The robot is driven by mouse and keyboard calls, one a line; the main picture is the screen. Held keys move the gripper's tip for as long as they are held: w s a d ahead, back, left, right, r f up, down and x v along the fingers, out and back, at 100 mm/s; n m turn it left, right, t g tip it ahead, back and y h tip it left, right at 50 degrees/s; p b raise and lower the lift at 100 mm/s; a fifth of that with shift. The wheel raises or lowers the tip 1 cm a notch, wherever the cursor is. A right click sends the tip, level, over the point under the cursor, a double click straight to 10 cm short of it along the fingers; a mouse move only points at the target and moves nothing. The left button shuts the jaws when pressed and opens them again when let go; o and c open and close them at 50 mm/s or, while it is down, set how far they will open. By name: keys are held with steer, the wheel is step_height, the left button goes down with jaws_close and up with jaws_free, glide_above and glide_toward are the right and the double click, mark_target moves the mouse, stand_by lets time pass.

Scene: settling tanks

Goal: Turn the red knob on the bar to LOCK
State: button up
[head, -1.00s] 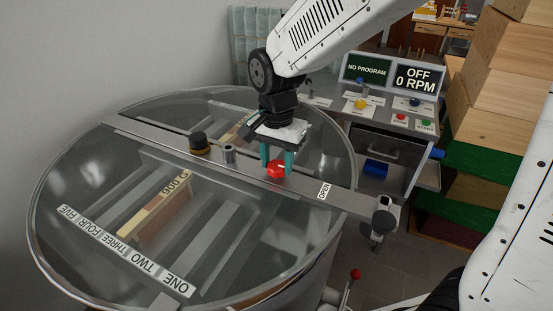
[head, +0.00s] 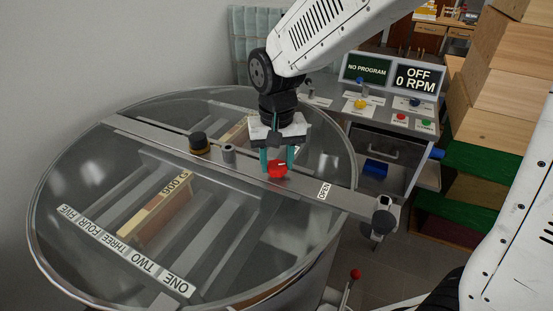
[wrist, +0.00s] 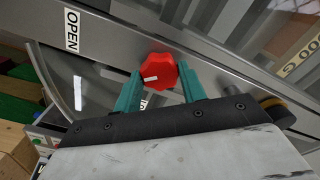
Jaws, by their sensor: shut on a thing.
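The red knob (head: 277,169) sits on the metal bar (head: 330,191) across the round tank. It also shows in the wrist view (wrist: 159,70), with a white pointer mark on its face. My gripper (head: 277,166) is over the bar with its teal fingers on either side of the knob. In the wrist view my gripper (wrist: 160,82) is shut on the knob. An OPEN label (head: 324,191) is on the bar to the right of the knob. Another label beside the knob is mostly hidden in the wrist view, so its word cannot be read.
A black knob (head: 199,142) and a small metal post (head: 229,155) stand on the bar to the left. A clamp (head: 383,220) is at the bar's right end. A control panel (head: 395,110) reads OFF, 0 RPM. Stacked wooden boxes (head: 500,80) stand at the right.

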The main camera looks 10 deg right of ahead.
mark_target(277, 165)
steer(key=n, duration=0.5)
steer(key=shift+n, duration=0.3)
steer(key=n, duration=0.5)
steer(key=shift+r, duration=0.1)
stand_by(0.3)
steer(key=o, duration=1)
step_height(277, 165, up, 8)
steer(key=shift+f, duration=0.15)
